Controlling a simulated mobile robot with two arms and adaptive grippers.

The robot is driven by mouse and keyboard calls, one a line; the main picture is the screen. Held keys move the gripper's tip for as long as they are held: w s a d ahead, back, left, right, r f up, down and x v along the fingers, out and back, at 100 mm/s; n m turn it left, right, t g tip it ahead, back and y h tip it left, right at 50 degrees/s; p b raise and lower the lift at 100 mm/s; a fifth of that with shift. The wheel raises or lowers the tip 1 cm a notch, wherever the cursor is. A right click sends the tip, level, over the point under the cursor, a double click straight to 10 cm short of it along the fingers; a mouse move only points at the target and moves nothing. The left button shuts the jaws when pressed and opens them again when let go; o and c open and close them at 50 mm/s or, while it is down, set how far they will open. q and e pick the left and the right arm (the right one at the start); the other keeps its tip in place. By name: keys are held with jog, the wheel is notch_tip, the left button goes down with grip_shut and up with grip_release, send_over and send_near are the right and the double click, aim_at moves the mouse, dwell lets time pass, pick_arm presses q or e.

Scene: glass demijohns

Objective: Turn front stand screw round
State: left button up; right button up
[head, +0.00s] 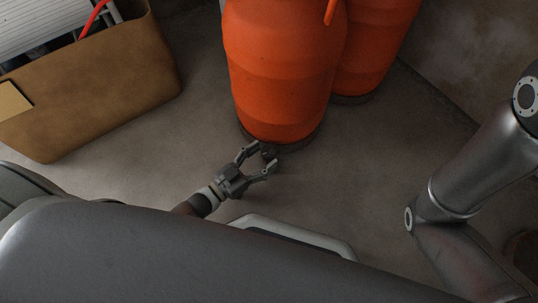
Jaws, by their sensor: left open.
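A large orange vessel (280,75) stands upright on a dark round stand (298,143) at the top middle of the head view. My left gripper (262,160) is at the front of this stand, with its fingers open and pointing at it. A small dark knob, perhaps the front screw (269,152), shows between the fingertips at the stand's edge. It is too small and dark to tell whether the fingers touch it. My right gripper is out of the picture; only my right arm shows at the right.
A second orange vessel (376,45) stands close behind on the right, on its own dark base. A brown box (110,90) with papers and a red item (92,18) is at the upper left. The grey floor (350,185) between is clear.

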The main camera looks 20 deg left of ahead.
aim_at(263, 156)
pick_arm(q)
jog(key=shift+b+x, duration=0.55)
jog(key=shift+x, duration=1)
jog(key=c, duration=1)
jog(key=shift+c, duration=0.2)
